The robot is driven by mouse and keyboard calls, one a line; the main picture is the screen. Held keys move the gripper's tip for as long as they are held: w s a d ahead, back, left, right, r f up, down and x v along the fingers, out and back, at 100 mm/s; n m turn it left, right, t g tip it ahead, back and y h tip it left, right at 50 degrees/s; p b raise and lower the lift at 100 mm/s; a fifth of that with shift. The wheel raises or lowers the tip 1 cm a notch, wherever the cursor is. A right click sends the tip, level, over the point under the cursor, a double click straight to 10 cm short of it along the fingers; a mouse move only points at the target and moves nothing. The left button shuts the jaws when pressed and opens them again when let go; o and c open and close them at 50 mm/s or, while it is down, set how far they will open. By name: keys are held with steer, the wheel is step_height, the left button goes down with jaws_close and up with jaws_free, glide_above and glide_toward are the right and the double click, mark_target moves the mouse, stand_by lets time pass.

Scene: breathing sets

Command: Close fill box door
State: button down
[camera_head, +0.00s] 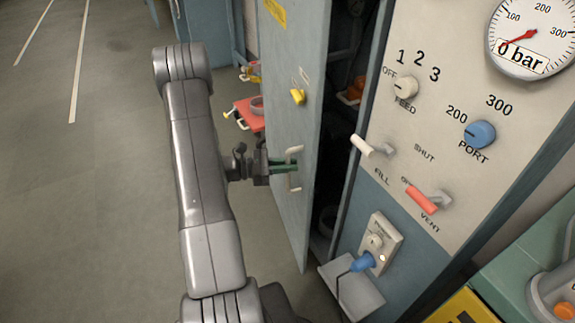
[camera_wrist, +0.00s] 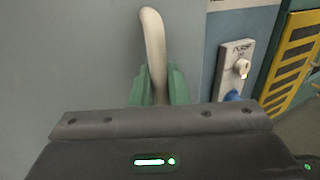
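The fill box door (camera_head: 281,110) is a tall grey-blue panel, standing partly open. A dark gap shows between it and the control panel on its right. A yellow knob (camera_head: 297,97) and a pale handle (camera_head: 295,171) are on its outer face. My gripper (camera_head: 286,167) is at the handle. In the wrist view the pale curved handle (camera_wrist: 153,45) rises between my gripper's green fingers (camera_wrist: 157,88), which sit close against it on both sides. The lower part of the handle is hidden behind my gripper's body.
The control panel (camera_head: 440,110) has a pressure gauge (camera_head: 530,38), knobs and levers. A red table (camera_head: 245,113) stands behind the door. Open floor lies left.

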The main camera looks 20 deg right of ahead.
steer(key=w+b+x, duration=0.1)
steer(key=w+x, duration=0.1)
steer(key=x, duration=0.8)
steer(key=shift+d, duration=0.75)
steer(key=shift+r, duration=0.15)
steer(key=c, duration=1.5)
jaws_free()
steer(key=shift+d, duration=0.2)
steer(key=shift+s, duration=0.1)
steer(key=shift+a, duration=0.15)
steer(key=v, duration=1.3)
steer(key=shift+a, duration=0.3)
